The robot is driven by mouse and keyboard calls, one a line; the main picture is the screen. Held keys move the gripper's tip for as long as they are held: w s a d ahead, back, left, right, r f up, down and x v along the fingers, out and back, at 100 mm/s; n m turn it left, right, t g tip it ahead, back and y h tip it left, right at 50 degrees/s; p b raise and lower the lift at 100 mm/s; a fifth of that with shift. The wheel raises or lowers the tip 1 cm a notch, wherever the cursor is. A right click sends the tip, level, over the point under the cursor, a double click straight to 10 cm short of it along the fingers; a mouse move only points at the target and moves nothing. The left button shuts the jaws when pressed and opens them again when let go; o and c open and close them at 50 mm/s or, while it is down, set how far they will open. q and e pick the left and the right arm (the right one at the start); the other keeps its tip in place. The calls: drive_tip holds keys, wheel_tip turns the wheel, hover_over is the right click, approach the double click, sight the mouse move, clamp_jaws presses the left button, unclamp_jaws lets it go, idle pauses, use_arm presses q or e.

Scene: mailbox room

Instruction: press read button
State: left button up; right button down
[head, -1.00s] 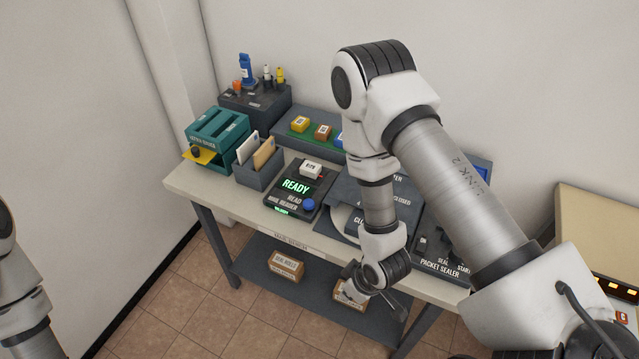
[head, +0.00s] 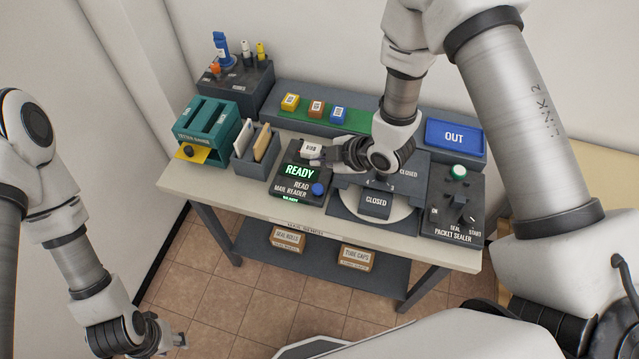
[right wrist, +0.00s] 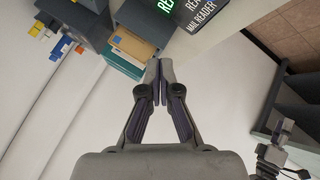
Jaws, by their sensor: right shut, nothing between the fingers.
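The mail reader (head: 292,192) sits on the bench left of centre, with a lit green READY display (head: 299,170) and a round blue button (head: 318,189) beside the READ label. A small white block (head: 311,149) is at its back edge. My right gripper (head: 322,158) is shut and empty, at the reader's upper right, behind the blue button and apart from it. In the right wrist view my shut fingertips (right wrist: 160,64) show with part of the reader (right wrist: 190,12) beyond them; the button is not visible there. My left gripper (head: 180,338) hangs low at the left, away from the bench; its fingers are too small to judge.
A letter gauge (head: 222,121) and an envelope holder (head: 247,160) stand left of the reader. A round turntable (head: 345,205) marked CLOSED and a packet sealer (head: 470,190) are to its right. Behind are colored blocks on a green strip (head: 357,124) and a blue OUT tray (head: 430,137).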

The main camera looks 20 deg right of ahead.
sight(319, 190)
drive_tip(key=f+b, duration=0.3)
drive_tip(key=f, duration=0.1)
drive_tip(key=f+b, duration=0.3)
drive_tip(key=f, duration=0.2)
drive_tip(key=shift+w+a+f+b, duration=0.1)
drive_tip(key=shift+w+b, duration=0.1)
drive_tip(key=shift+b, duration=0.1)
idle(1.1)
drive_tip(key=shift+f+b, duration=0.3)
drive_tip(key=shift+f, duration=0.05)
drive_tip(key=shift+f+b, duration=0.45)
drive_tip(key=shift+f, duration=0.05)
idle(0.6)
drive_tip(key=shift+r, duration=0.15)
drive_tip(key=shift+r+p, duration=0.7)
drive_tip(key=shift+r, duration=0.1)
